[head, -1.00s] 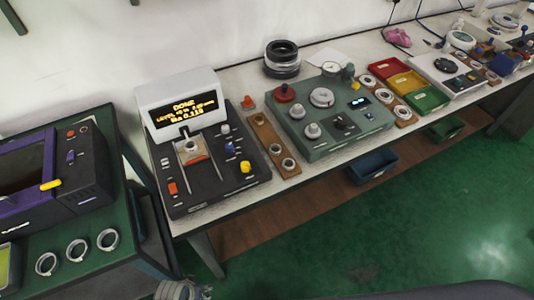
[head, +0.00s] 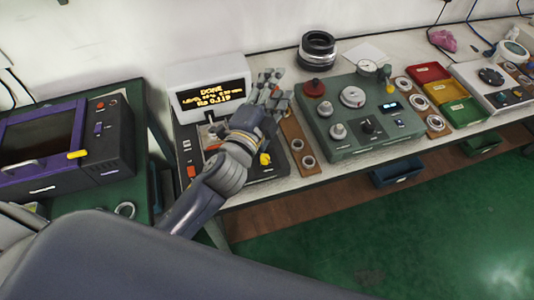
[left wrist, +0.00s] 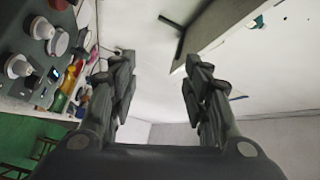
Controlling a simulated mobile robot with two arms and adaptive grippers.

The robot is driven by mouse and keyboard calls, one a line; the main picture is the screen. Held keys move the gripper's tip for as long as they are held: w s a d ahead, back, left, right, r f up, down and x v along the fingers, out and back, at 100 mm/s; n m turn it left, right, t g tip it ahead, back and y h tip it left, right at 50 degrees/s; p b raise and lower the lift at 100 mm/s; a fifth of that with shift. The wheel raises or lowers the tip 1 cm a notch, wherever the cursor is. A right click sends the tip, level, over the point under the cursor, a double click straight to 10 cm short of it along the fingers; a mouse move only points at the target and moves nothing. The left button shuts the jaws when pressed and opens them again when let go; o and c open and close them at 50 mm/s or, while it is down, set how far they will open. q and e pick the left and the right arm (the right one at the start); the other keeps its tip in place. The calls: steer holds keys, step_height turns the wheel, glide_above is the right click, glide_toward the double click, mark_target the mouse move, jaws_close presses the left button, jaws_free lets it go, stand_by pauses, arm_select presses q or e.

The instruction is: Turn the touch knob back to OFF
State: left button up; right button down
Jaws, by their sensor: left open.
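My left gripper (head: 269,90) is open and empty, held above the black tester (head: 268,176), to the right of its display. The display (head: 213,95) reads DONE with lines of yellow text. My arm hides most of the tester's controls; a yellow knob (head: 265,159) shows beside it. I cannot read which knob is the touch knob. In the left wrist view both fingers (left wrist: 160,78) are spread apart, with wall behind them. The right gripper is out of view.
A wooden strip (head: 293,135) with rings lies between tester and green panel. A stack of dark rings (head: 317,50) stands behind. Red, yellow and green bins (head: 447,93) are farther right. A purple-framed machine (head: 60,140) is at the left.

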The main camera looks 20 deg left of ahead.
arm_select(q)
steer(key=s+d+r+m+g+h, duration=0.1)
steer(key=s+d+r+m+h, duration=0.1)
steer(key=d+r+m+h, duration=0.95)
steer(key=s+d+f+m+g+h, duration=0.3)
steer(key=d+m+g+h, duration=0.35)
steer(key=m, duration=0.85)
steer(key=m+g+y, duration=1.1)
steer(key=m+y, duration=0.8)
steer(key=y, duration=0.1)
glide_toward(265, 158)
steer(key=shift+t, duration=0.25)
steer(key=f+p, duration=0.1)
steer(key=f, duration=0.2)
steer(key=f+p, duration=0.2)
steer(key=f, duration=0.2)
steer(key=shift+d+f, duration=0.2)
steer(key=shift+f, duration=0.75)
